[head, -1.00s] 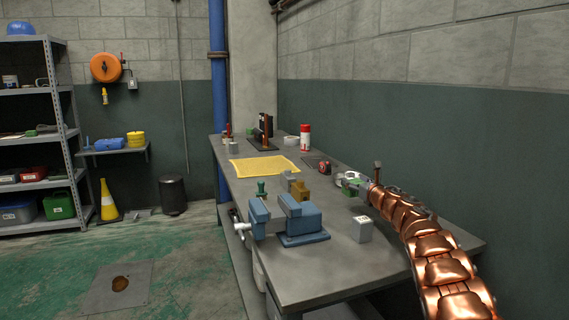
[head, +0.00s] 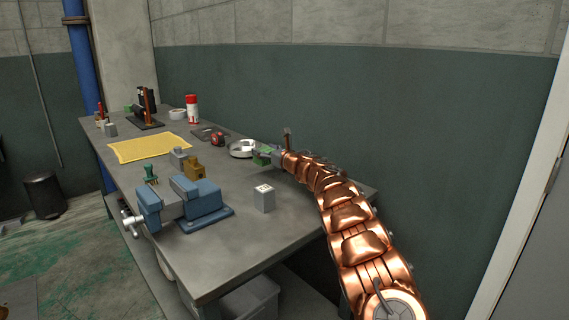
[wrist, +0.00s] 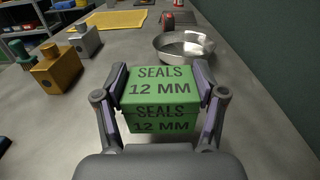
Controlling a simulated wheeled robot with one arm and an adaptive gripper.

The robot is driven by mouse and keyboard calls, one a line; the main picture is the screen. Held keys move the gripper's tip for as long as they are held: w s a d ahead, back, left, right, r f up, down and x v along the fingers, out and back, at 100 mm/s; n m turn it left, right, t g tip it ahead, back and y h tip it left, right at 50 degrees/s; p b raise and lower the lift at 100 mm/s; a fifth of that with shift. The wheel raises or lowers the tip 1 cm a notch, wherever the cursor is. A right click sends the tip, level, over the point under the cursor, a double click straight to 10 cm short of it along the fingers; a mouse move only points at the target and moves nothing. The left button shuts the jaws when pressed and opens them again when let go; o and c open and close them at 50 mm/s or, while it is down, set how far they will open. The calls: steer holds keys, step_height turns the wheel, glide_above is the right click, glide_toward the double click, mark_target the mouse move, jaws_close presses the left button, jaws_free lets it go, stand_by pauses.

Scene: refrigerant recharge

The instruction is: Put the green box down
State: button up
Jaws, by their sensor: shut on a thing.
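The green box (wrist: 160,100) fills the middle of the wrist view and is marked "SEALS 12 MM". My gripper (wrist: 160,88) is shut on it, with one finger against its left side and one against its right. In the head view, my gripper (head: 270,155) is over the far right part of the workbench (head: 240,240), and only a little of the green box shows there. I cannot tell whether the box touches the bench top.
A round metal dish (wrist: 184,45) stands just beyond the box. A brass block (wrist: 55,70) and a grey block (wrist: 84,40) are to the left. A blue vise (head: 190,203), a light grey block (head: 264,198) and a yellow mat (head: 148,147) are on the bench. The wall bounds the right.

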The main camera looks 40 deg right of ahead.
steer(key=s+d, duration=0.1)
steer(key=s, duration=0.1)
steer(key=s+d, duration=0.3)
steer(key=s, duration=0.1)
steer(key=shift+d+f, duration=0.35)
steer(key=shift+f, duration=0.05)
steer(key=shift+s+d+f+p, duration=0.15)
steer(key=shift+f+p, duration=0.05)
steer(key=shift+f, duration=0.35)
steer(key=shift+s+d+f+p, duration=0.1)
steer(key=shift+s+f+p, duration=0.1)
steer(key=shift+f, duration=0.3)
steer(key=shift+w+f, duration=0.1)
steer(key=shift+f, duration=0.6)
steer(key=shift+f, duration=0.15)
steer(key=o, duration=1.1)
steer(key=shift+o, duration=0.2)
steer(key=shift+r, duration=0.2)
